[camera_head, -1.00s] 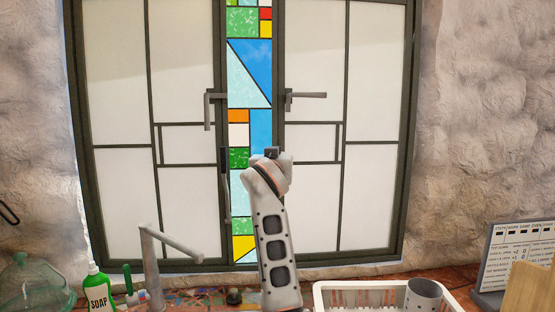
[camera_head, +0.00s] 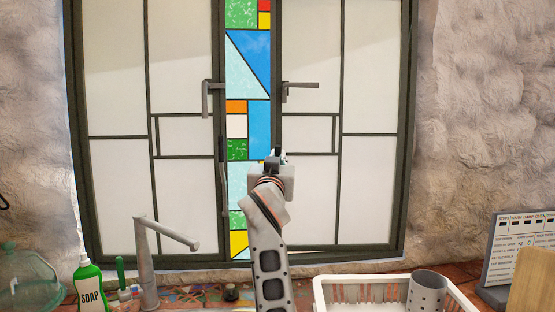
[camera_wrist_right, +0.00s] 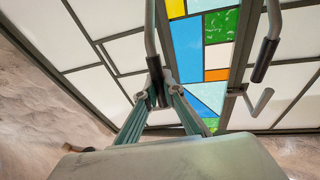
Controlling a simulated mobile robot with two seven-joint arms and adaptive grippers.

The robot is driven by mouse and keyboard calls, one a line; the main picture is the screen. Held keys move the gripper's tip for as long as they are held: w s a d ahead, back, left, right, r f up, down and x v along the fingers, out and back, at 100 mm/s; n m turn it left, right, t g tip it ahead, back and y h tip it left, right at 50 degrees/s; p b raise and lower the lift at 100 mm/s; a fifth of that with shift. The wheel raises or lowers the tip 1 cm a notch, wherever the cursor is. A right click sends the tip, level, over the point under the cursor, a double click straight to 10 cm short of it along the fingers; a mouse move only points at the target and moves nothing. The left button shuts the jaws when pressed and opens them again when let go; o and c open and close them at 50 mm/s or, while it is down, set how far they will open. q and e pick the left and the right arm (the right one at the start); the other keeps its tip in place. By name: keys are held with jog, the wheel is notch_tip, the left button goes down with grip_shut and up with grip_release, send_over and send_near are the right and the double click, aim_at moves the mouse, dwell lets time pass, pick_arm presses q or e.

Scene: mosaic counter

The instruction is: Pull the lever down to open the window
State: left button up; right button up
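The window (camera_head: 110,60) is a dark-framed double window with pale panes and a stained-glass strip down the middle. Its right lever (camera_head: 305,86) lies horizontal, pointing right. Its left lever (camera_head: 206,100) hangs down. A long upright bar handle (camera_head: 222,178) is on the left frame; it also shows in the right wrist view (camera_wrist_right: 265,58). My right gripper (camera_head: 277,158) is below the right lever, apart from it. In the right wrist view its fingers (camera_wrist_right: 161,92) slant inward near the dark end of another bar handle (camera_wrist_right: 151,42). Whether they touch it is unclear. My left gripper is out of view.
A sign (camera_head: 515,248) stands far right.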

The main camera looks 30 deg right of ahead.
jog(key=o, duration=0.3)
jog(key=shift+o, duration=0.2)
notch_tip(320, 180, up, 10)
jog(key=shift+f, duration=0.1)
dwell(0.4)
